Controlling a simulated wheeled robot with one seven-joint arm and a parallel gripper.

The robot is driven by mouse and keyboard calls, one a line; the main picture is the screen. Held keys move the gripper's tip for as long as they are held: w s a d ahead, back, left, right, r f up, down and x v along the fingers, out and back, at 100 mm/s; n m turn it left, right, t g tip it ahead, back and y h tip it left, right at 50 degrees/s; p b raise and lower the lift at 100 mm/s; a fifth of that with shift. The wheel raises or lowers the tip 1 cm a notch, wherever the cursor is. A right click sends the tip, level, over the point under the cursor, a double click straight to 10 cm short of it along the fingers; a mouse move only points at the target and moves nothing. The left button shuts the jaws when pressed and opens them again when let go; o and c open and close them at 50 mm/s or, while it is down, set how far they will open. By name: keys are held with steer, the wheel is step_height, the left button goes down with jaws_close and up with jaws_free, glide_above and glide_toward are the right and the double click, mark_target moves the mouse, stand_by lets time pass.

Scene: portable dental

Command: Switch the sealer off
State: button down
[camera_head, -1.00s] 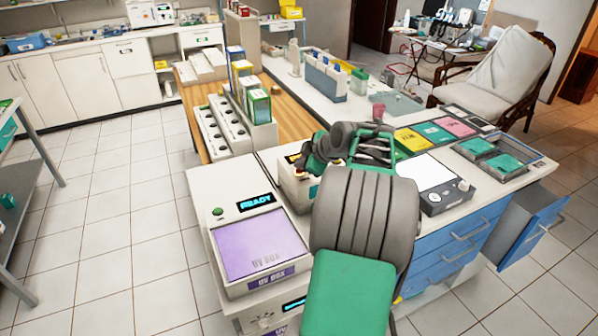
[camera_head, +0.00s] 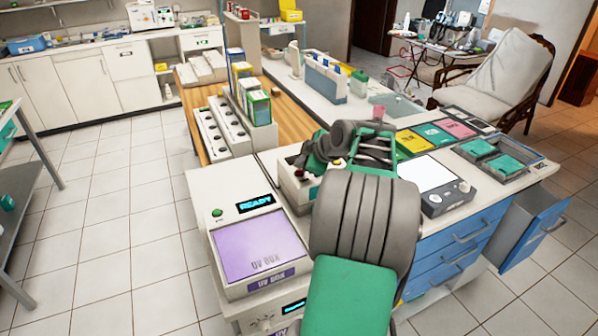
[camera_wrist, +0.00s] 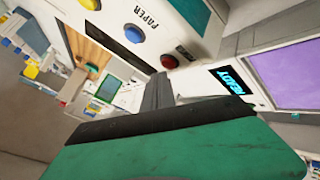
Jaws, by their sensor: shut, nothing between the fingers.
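The sealer is a white box with coloured buttons, partly hidden behind my arm in the head view (camera_head: 291,186). Its panel fills the top of the wrist view (camera_wrist: 192,25). It carries a red button (camera_wrist: 168,61), a blue button (camera_wrist: 133,34) beside the word PAPER, and a yellow button at the top edge. My gripper (camera_wrist: 157,88) is shut and empty. In the wrist view its fingertips show just below the red button; I cannot tell whether they touch the sealer. My arm hides the fingertips in the head view.
The UV box (camera_head: 258,247), with a purple lid and READY display, stands in front of the sealer. A white rack (camera_head: 222,132) with boxes stands behind. Right of my arm are a white-topped device (camera_head: 428,178), coloured cards (camera_head: 433,133) and green trays (camera_head: 492,152).

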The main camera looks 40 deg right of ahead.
mark_target(301, 173)
steer(key=shift+r+p, duration=1.1)
steer(key=shift+r, duration=1.85)
